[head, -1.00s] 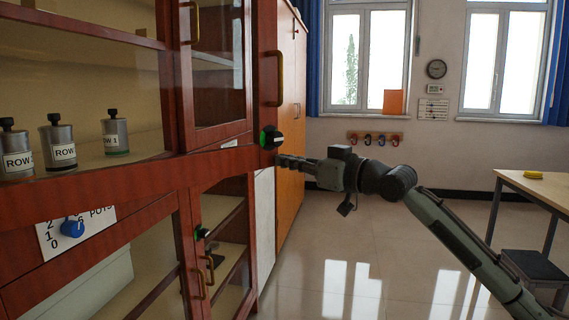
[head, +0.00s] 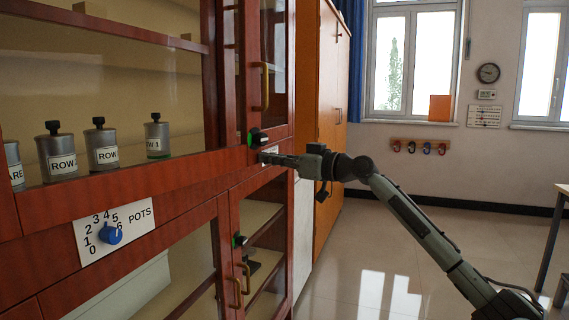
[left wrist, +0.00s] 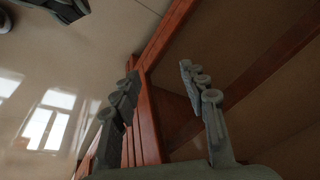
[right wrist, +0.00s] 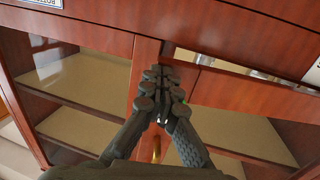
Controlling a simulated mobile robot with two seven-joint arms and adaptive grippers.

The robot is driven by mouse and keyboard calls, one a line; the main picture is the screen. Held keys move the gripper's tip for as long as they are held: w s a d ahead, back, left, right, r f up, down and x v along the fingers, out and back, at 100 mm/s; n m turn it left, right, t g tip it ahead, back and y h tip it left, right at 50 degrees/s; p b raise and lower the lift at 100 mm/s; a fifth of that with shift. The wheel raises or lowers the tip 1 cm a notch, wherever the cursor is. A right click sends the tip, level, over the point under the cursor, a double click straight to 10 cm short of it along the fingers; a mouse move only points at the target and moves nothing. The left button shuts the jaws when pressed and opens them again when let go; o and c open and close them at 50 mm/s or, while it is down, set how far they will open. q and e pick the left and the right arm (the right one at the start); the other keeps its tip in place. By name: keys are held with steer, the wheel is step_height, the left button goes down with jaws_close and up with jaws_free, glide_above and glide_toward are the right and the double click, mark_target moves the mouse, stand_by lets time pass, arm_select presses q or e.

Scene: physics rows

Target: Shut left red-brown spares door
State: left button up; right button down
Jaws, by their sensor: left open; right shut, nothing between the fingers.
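The red-brown cabinet (head: 130,175) has glazed doors and fills the left of the head view. A lower left glazed door (head: 223,255) and a narrower lower door (head: 289,235) show brass handles (head: 237,292) side by side. No spares label on a door is readable, and I cannot tell whether either stands ajar. My right gripper (head: 268,158) is shut and empty at the rail above these doors. In the right wrist view its tips (right wrist: 163,75) are close before the red-brown frame; contact is unclear. My left gripper (left wrist: 160,85) is open, with red-brown frame beyond its fingers; the head view does not show it.
Several grey labelled pots (head: 105,148) stand on the cabinet shelf. A blue dial (head: 110,233) sits on a white plate below. A black knob (head: 258,137) juts out near my right gripper. An orange cupboard (head: 328,120) stands beyond. The floor (head: 440,240) at right is mostly clear.

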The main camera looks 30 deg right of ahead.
mark_target(256, 156)
steer(key=shift+n+g+y, duration=0.4)
steer(key=shift+n+y, duration=0.1)
steer(key=shift+y, duration=0.2)
steer(key=x, duration=0.4)
steer(key=shift+w+d, duration=0.15)
steer(key=shift+w, duration=0.05)
steer(key=shift+w+a, duration=0.25)
steer(key=shift+w, duration=0.15)
arm_select(q)
steer(key=shift+a+r, duration=0.15)
steer(key=shift+r, duration=0.7)
arm_select(e)
steer(key=shift+w, duration=0.1)
